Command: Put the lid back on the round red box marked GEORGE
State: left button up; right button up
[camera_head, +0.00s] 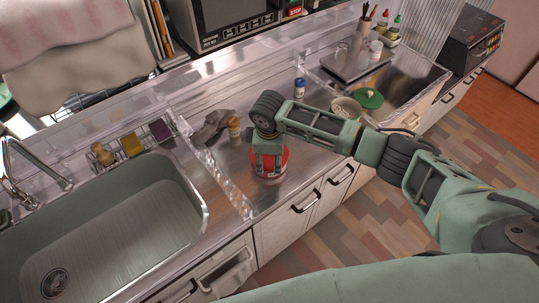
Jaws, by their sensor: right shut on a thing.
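The round red box (270,178) stands on the metal counter, close to its front edge, left of the picture's middle right. My right gripper (268,164) points down over it and is shut on its red lid (283,156). The lid sits at the top of the box; whether it is fully seated or slightly above the rim cannot be told, since the fingers cover much of it. The GEORGE marking is too small to read. My left gripper is not in view.
A sink (110,230) lies at left, with a clear raised edge beside it. A small brown-capped jar (234,128) and a blue-capped bottle (299,88) stand behind the box. A pot (346,106) and a green lid (369,98) are to the right.

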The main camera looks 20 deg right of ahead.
jog(key=o, duration=1)
jog(key=shift+c, duration=0.2)
jog(key=shift+o, duration=0.6)
jog(key=o, duration=0.4)
jog(key=shift+r, duration=0.1)
jog(key=shift+r+p, duration=3.45)
jog(key=shift+p, duration=0.45)
jog(key=shift+c, duration=0.4)
